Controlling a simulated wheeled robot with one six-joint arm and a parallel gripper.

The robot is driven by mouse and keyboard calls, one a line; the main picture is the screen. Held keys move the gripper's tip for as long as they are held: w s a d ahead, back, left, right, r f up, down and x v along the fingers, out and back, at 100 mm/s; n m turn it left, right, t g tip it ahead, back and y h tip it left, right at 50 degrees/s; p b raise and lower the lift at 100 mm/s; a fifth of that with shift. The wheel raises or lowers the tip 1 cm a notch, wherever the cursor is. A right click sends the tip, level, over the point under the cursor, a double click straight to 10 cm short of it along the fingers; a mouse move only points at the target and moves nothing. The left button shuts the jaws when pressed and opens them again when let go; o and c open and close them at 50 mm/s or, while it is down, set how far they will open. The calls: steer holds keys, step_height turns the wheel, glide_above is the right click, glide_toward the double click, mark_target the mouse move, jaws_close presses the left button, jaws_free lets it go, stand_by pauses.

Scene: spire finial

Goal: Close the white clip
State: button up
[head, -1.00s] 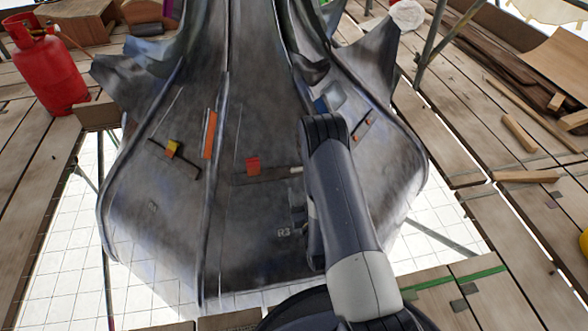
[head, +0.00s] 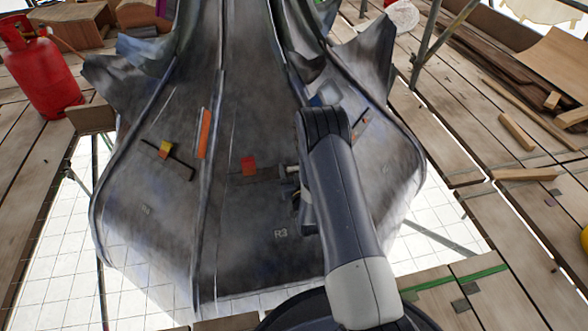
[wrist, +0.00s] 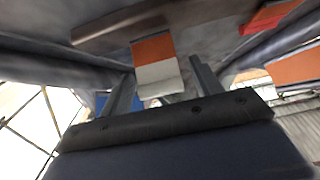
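The white clip (wrist: 158,80) shows in the wrist view as a pale flap below an orange patch, near a dark bar on the grey metal finial. It lies between the two fingers of my gripper (wrist: 161,72), which are spread apart with a gap on each side. I cannot tell whether the fingers touch it. In the head view a small pale piece (head: 288,169), likely this clip, shows at the right end of a dark strip. My gripper (head: 292,187) is beside it, mostly hidden behind my arm. How far the clip stands open is unclear.
The finial (head: 245,260) carries an orange strip (head: 204,133), a red tab (head: 249,166) and a yellow-orange tab (head: 165,149). Plank decking surrounds it, with a red gas cylinder (head: 42,75) at left and a scaffold pole (head: 424,50) at right.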

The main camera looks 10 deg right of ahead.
steer(key=c, duration=0.9)
steer(key=shift+r, duration=0.1)
steer(key=shift+w+r+g+p, duration=0.35)
steer(key=shift+r+g+p, duration=0.15)
steer(key=shift+g+p, duration=0.45)
steer(key=g+p, duration=0.1)
steer(key=w+g+p, duration=0.1)
steer(key=shift+r+p, duration=0.3)
steer(key=shift+p, duration=0.05)
steer(key=w+g+p, duration=0.1)
steer(key=g, duration=0.1)
steer(key=w+g+p, duration=0.1)
steer(key=g+p, duration=0.1)
steer(key=g, duration=0.1)
steer(key=shift+w+p, duration=0.1)
steer(key=shift+p, duration=0.2)
steer(key=g, duration=0.1)
steer(key=w+g+p, duration=0.1)
steer(key=g, duration=0.1)
steer(key=shift+w+f, duration=0.1)
steer(key=shift+f, duration=0.1)
steer(key=shift+w+f+g, duration=0.25)
steer(key=shift+w+g, duration=0.1)
steer(key=shift+g, duration=0.6)
